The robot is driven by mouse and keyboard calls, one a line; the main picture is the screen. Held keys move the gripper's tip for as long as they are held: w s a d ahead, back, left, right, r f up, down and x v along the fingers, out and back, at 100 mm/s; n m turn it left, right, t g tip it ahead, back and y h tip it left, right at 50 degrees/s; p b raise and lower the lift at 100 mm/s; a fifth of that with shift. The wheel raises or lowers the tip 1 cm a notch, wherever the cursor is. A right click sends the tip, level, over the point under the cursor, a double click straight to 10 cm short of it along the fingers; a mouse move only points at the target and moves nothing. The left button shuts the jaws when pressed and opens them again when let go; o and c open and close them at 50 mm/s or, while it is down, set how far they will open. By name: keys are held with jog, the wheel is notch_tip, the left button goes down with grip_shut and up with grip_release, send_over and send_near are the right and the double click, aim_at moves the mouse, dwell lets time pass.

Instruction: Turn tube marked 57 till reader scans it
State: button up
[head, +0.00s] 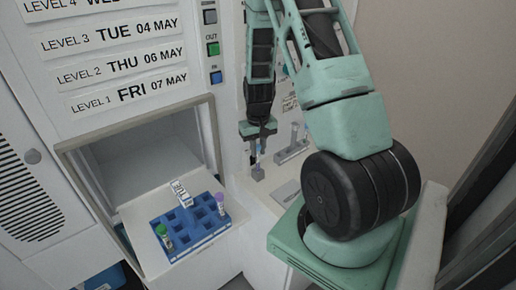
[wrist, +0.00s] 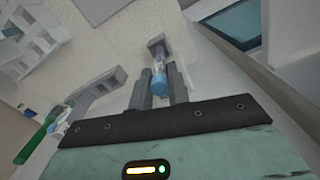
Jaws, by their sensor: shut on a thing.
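My gripper (head: 259,142) points down over the white counter in the head view, beside the wall panel. In the wrist view my gripper (wrist: 159,76) is shut on a tube (wrist: 157,66) with a blue cap, the cap lying between the two dark fingers. The tube's far end is at a small grey block (wrist: 156,44); I cannot tell whether it is seated in it. That grey block (head: 258,173) also shows below the fingers in the head view. No number 57 is readable on the held tube. I cannot pick out the reader for certain.
A blue rack (head: 196,242) on the open hatch shelf holds a green-capped tube (head: 163,234), a purple-capped tube (head: 220,203) and a white-labelled piece (head: 180,193). A grey holder (head: 292,152) stands right of my gripper. Wall buttons (head: 213,49) are behind.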

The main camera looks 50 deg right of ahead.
jog(key=shift+f, duration=0.35)
jog(key=shift+f+b, duration=0.3)
jog(key=shift+b, duration=0.2)
jog(key=o, duration=0.9)
notch_tip(320, 180, up, 17)
jog(key=b, duration=0.3)
jog(key=shift+r, duration=0.2)
